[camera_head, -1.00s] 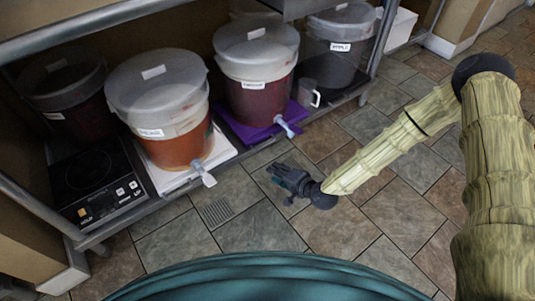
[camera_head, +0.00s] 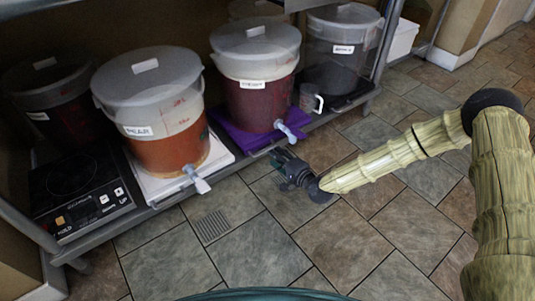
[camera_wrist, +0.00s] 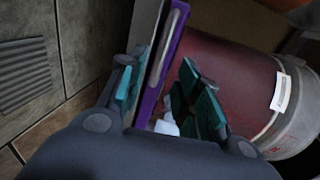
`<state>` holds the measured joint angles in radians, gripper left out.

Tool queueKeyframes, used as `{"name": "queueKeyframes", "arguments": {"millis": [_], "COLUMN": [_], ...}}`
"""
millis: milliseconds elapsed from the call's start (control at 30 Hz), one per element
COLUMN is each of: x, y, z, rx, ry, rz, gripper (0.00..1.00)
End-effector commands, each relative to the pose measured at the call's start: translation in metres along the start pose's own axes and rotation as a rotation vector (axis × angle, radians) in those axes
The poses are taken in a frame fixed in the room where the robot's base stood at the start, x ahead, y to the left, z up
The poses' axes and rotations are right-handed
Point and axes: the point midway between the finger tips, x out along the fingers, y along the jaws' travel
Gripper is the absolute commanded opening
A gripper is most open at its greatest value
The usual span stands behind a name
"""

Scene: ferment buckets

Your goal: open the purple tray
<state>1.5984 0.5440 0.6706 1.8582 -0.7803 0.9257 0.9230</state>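The purple tray (camera_head: 238,142) sits low on the shelf under a bucket of dark red liquid (camera_head: 258,103). In the wrist view, its front edge (camera_wrist: 157,82) runs up between my fingers, with a pale bar-like handle (camera_wrist: 170,42) along it. My gripper (camera_head: 281,157) is just in front of the tray, low over the floor. In the wrist view, my gripper (camera_wrist: 160,92) is open, with one teal finger pad on each side of the tray's edge. I cannot tell whether either finger touches it. The tray's back part is hidden by the bucket.
The bucket's spigot (camera_head: 285,131) sticks out over the tray's front, close to my gripper. An orange bucket (camera_head: 168,145) on a white tray (camera_head: 215,155) stands to the left, beside a cooktop (camera_head: 78,190). The tiled floor in front is clear.

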Motion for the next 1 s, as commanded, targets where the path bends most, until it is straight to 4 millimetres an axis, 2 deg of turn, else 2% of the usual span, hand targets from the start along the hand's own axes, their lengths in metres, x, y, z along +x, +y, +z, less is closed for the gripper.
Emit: {"name": "queueKeyframes", "arguments": {"millis": [33, 200, 400, 600, 867, 1000], "x": [0.010, 0.037, 0.059, 0.067, 0.067, 0.067], "y": [0.004, 0.003, 0.002, 0.000, 0.000, 0.000], "z": [0.000, 0.000, 0.000, 0.000, 0.000, 0.000], "rx": [-0.001, -0.002, -0.001, 0.000, 0.000, 0.000], "ry": [0.000, 0.000, 0.000, 0.001, 0.000, 0.000], "rz": [-0.002, -0.002, -0.001, 0.000, 0.000, 0.000], "gripper": [0.34, 0.34, 0.34, 0.34, 0.34, 0.08]}}
